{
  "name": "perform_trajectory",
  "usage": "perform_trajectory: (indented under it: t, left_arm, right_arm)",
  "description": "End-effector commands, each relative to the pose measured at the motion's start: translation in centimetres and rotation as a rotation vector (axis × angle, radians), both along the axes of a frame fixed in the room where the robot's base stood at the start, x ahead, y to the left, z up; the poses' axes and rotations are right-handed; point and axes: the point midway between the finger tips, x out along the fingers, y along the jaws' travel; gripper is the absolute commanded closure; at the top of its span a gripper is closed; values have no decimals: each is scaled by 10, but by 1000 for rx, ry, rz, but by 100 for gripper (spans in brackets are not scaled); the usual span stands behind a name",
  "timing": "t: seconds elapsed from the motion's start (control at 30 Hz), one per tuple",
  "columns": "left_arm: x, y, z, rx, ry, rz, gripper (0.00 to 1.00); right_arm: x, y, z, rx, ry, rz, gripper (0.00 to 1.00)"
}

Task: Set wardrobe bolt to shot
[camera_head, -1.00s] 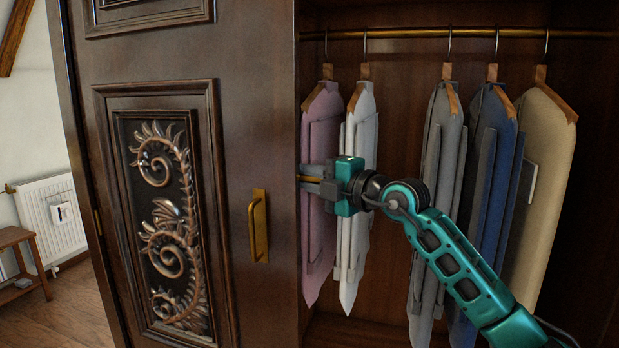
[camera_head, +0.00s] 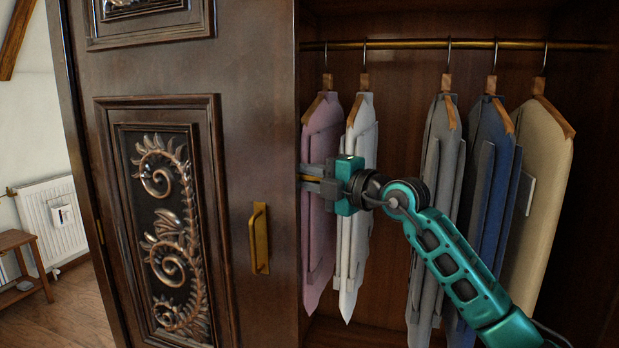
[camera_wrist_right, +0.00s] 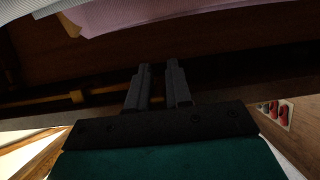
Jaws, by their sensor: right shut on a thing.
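The wardrobe's dark carved door (camera_head: 255,110) stands at the left. My right gripper (camera_head: 310,180) reaches in from the right to the inner edge of this door, in front of the pink garment. A short brass-coloured piece, seemingly the bolt (camera_head: 309,179), shows at its fingers. In the right wrist view, my right gripper's fingers (camera_wrist_right: 158,88) are close together, with a narrow dark gap between them. A brass bar (camera_wrist_right: 78,97) runs to the left of them. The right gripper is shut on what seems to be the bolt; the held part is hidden. My left gripper is out of view.
A brass handle (camera_head: 260,238) is on the door front. Pink (camera_head: 318,240), white (camera_head: 358,240), grey, blue and beige garments hang from a rail (camera_head: 400,44) around my right arm. A radiator (camera_head: 52,220) and small wooden table (camera_head: 18,262) stand far left.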

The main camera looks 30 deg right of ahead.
Motion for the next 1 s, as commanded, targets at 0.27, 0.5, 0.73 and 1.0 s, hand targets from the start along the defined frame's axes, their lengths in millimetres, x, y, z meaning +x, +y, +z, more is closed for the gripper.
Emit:
perform_trajectory:
  t: [0.27,0.5,0.73,1.0]
  left_arm:
    - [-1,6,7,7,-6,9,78]
    - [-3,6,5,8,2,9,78]
    - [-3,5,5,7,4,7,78]
    - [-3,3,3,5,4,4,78]
  right_arm:
    - [-1,-1,13,-2,-9,-3,100]
    - [-1,-2,15,-2,-13,-4,69]
    - [0,-1,12,-1,-8,-3,60]
    - [-10,-4,9,0,-4,-2,60]
